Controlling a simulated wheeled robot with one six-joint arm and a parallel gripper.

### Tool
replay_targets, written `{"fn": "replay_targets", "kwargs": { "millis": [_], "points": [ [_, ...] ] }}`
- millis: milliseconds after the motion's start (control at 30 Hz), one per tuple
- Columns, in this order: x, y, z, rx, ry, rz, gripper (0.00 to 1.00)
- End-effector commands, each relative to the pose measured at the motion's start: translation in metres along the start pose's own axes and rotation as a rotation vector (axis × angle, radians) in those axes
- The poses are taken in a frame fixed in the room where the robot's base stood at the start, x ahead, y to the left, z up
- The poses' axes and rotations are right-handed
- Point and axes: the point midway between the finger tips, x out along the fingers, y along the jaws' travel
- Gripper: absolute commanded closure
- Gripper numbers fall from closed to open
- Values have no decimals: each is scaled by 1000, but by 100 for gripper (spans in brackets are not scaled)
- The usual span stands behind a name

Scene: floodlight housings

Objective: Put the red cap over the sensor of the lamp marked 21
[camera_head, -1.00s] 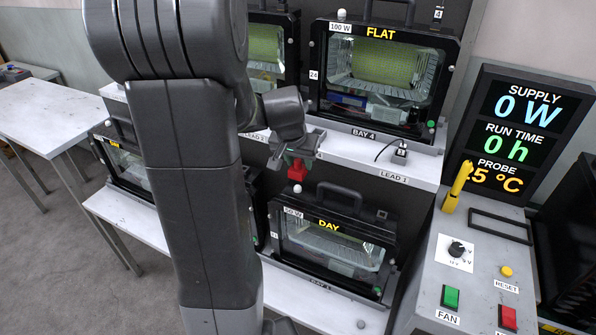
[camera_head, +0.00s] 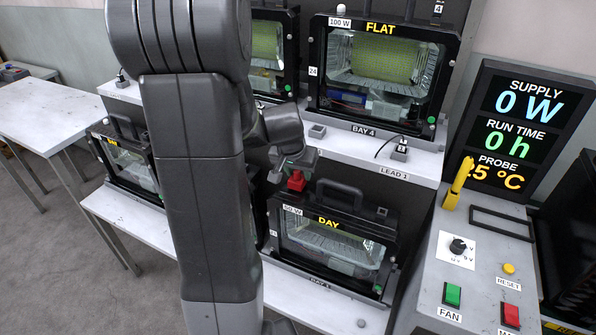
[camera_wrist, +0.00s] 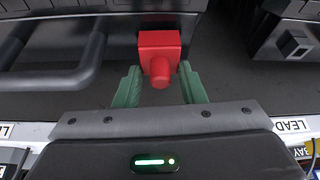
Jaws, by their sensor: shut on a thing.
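The red cap (camera_head: 296,181) is held in my gripper (camera_head: 297,165), upright, at the top left corner of the black lamp labelled DAY and 50 W (camera_head: 335,238). The small label on that lamp's left edge is too small to read surely. The lamp's sensor is hidden behind or under the cap, and I cannot tell whether the cap is seated on it. In the wrist view the red cap (camera_wrist: 159,45) has its round knob between the green fingers of my gripper (camera_wrist: 160,82).
The lamp marked FLAT, 100 W and 24 (camera_head: 380,75) stands on the shelf above, at BAY 4. The shelf edge (camera_head: 370,165) with LEAD 1 runs close above my gripper. The DAY lamp's handle (camera_head: 340,190) rises right of the cap. A control panel (camera_head: 470,270) stands at right.

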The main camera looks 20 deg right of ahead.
Motion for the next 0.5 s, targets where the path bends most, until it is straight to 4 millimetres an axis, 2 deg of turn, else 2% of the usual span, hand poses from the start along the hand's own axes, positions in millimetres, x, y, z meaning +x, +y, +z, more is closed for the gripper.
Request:
{"fn": "replay_targets", "kwargs": {
  "millis": [100, 133, 200, 233, 500],
  "points": [
    [0, 0, 0, 0, 0, 0, 85],
    [0, 0, 0, 0, 0, 0, 58],
    [0, 0, 0, 0, 0, 0, 44],
    [0, 0, 0, 0, 0, 0, 41],
    [0, 0, 0, 0, 0, 0, 41]
  ]
}}
